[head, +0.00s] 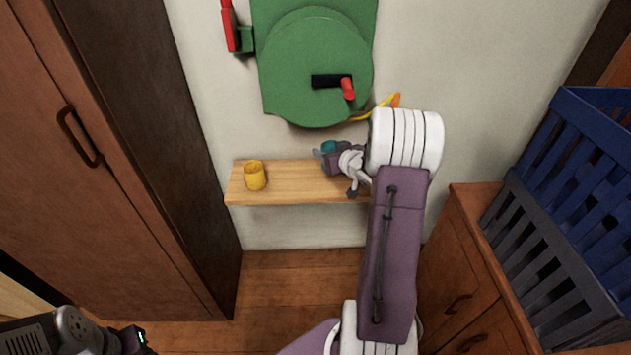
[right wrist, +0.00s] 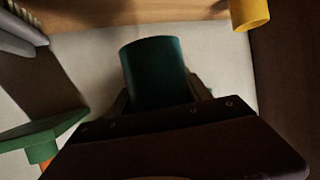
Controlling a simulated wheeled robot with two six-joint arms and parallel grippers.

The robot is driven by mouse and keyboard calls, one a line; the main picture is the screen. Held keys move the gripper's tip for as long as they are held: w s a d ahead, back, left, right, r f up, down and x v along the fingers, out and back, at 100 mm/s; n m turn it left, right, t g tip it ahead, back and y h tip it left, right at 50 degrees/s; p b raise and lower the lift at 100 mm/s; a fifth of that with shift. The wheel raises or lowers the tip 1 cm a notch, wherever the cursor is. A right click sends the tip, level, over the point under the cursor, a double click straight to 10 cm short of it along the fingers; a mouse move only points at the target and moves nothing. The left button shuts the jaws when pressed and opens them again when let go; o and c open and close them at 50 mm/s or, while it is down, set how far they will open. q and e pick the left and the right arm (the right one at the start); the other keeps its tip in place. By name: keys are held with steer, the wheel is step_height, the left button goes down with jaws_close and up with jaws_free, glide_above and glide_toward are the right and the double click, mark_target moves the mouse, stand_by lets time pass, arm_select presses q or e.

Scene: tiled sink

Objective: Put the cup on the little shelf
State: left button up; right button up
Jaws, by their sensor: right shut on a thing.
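A teal cup (head: 329,146) is held in my right gripper (head: 326,156), close to the wall and near the wooden shelf (head: 290,183). In the right wrist view the teal cup (right wrist: 155,72) sits between the fingers, which are mostly hidden behind it. In the head view my gripper and arm cover the shelf's right end. From these views I cannot tell the gap between cup and shelf. Part of my left arm shows at the bottom left of the head view; its fingers do not show.
A yellow cup (head: 255,177) stands at the shelf's left end; the shelf's middle is bare. A green wall-mounted device (head: 300,70) with a red-tipped crank hangs above. A dark cabinet (head: 150,150) stands left. A wooden drawer unit (head: 470,270) and blue crate (head: 590,150) are right.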

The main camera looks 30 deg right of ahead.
steer(key=w+a+f+b, duration=0.1)
steer(key=w+a+f, duration=0.1)
steer(key=w, duration=0.1)
steer(key=w+a+f+b, duration=0.2)
steer(key=w, duration=0.1)
steer(key=w+a+f+b, duration=0.2)
steer(key=w+f, duration=0.1)
steer(key=shift+w+a, duration=0.25)
steer(key=shift+w, duration=0.15)
step_height(320, 180, down, 4)
steer(key=shift+f+b, duration=0.1)
steer(key=shift+b, duration=1.1)
steer(key=o, duration=1.3)
steer(key=shift+o, duration=0.2)
